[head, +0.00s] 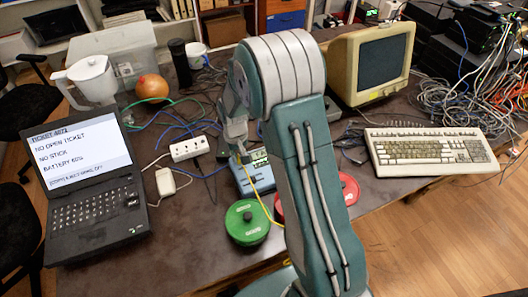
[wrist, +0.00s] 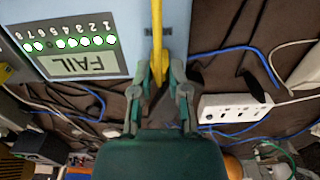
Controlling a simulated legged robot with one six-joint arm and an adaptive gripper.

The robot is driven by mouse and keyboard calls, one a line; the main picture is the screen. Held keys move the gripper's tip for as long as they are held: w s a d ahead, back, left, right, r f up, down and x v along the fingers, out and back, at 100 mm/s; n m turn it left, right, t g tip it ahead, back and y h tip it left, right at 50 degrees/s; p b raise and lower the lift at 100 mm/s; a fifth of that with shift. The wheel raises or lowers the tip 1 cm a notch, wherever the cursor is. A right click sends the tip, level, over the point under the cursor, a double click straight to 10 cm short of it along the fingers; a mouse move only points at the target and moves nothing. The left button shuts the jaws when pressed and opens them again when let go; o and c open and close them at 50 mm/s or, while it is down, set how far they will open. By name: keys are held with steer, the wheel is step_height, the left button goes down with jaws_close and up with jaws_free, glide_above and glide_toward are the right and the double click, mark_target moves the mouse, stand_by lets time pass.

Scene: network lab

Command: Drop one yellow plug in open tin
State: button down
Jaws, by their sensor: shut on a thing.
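My gripper (head: 240,152) is at the far edge of a blue cable tester (head: 252,178). In the wrist view my gripper (wrist: 160,85) is shut at the end of a yellow cable (wrist: 157,25); the yellow plug is mostly hidden between the fingers. I cannot tell whether the plug sits in the tester (wrist: 105,22), whose display reads FAIL. The yellow cable (head: 262,203) runs over the tester towards the front. A green round tin (head: 247,222) with a dark knob on top looks lidded. A red tin (head: 349,188) is partly hidden behind my arm; I cannot tell whether it is open.
A white power strip (head: 190,148) and loose cables lie beyond the tester. A laptop (head: 92,190) stands at left, a keyboard (head: 432,152) and old monitor (head: 375,65) at right.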

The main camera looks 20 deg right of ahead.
steer(key=shift+r, duration=0.3)
steer(key=shift+r, duration=1.9)
